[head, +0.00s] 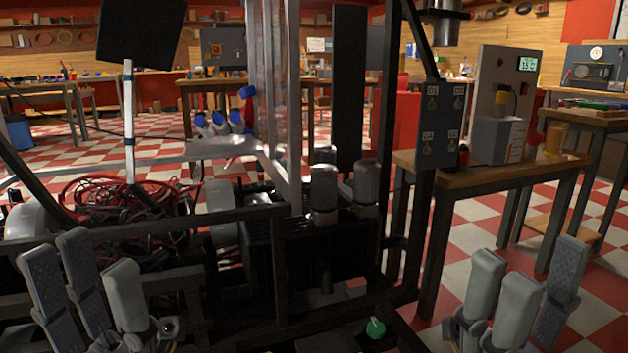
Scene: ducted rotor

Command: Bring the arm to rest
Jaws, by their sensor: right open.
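My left gripper (92,282) is at the bottom left, fingers pointing up. Its fingers stand apart with nothing between them. My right gripper (529,288) is at the bottom right, also with its fingers up, spread and empty. Both grippers are in front of a dark metal frame (280,268), and I see no contact with it. The lower parts of both arms are cut off by the picture's bottom edge.
The frame holds tangled cables (120,205) and grey cylinders (324,193). A dark post carries a switch box (441,124). A wooden table (490,166) with a grey device (503,105) stands at the right. A green round knob (375,328) is low between the grippers.

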